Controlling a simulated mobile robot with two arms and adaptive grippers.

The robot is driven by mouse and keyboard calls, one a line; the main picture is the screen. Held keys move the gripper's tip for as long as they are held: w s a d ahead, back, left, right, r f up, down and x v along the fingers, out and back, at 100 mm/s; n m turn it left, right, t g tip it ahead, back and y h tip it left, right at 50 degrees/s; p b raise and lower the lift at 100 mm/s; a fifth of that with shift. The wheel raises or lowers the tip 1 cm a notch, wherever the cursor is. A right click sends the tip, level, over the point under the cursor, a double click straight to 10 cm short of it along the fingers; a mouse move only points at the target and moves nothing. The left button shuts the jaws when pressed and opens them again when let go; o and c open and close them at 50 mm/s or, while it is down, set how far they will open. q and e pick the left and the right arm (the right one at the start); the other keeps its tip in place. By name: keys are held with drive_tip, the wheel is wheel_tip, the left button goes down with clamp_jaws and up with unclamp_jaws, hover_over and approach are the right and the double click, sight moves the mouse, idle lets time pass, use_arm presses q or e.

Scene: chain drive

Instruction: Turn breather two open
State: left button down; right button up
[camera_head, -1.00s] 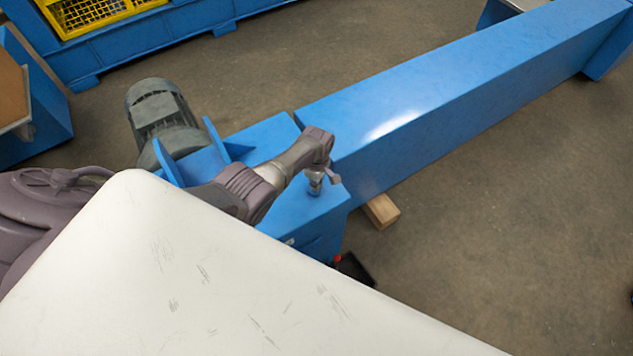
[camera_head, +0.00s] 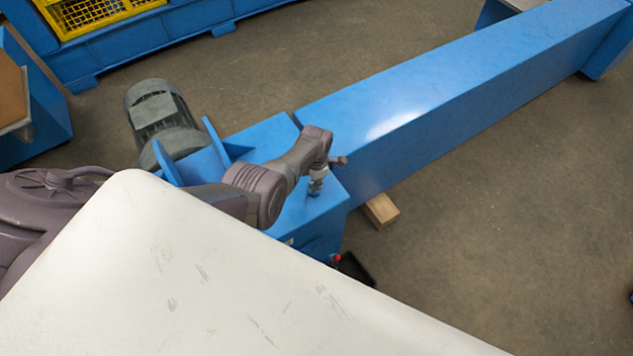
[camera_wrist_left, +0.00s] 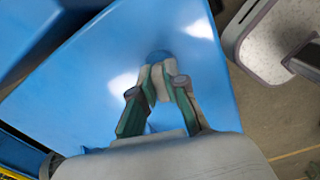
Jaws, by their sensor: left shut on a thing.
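My left gripper (camera_head: 317,186) reaches down onto the top of the blue gearbox housing (camera_head: 325,207) at the near end of the long blue beam. In the left wrist view its two green-padded fingers (camera_wrist_left: 160,84) are shut on a small light-coloured fitting with a rounded blue top, the breather (camera_wrist_left: 158,57). The breather stands on the blue top face. In the head view the breather is mostly hidden by the gripper, and I cannot tell how far it is turned. My right gripper is not in view.
A grey motor (camera_head: 158,112) stands behind the housing, beside blue upright plates. The long blue beam (camera_head: 450,90) runs to the upper right. A wooden block (camera_head: 380,211) lies under it. My white body panel fills the lower left. Open floor lies at right.

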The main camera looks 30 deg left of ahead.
use_arm(q)
drive_tip(key=shift+s+a+f+n, duration=0.1)
drive_tip(key=shift+s+f+n, duration=0.1)
drive_tip(key=shift+n, duration=0.4)
drive_tip(key=c, duration=1.2)
unclamp_jaws()
drive_tip(key=shift+w, duration=0.1)
drive_tip(key=shift+r, duration=0.1)
drive_tip(key=shift+w+r, duration=0.1)
drive_tip(key=shift+r, duration=0.25)
wheel_tip(320, 180, up, 11)
drive_tip(key=shift+r, duration=0.15)
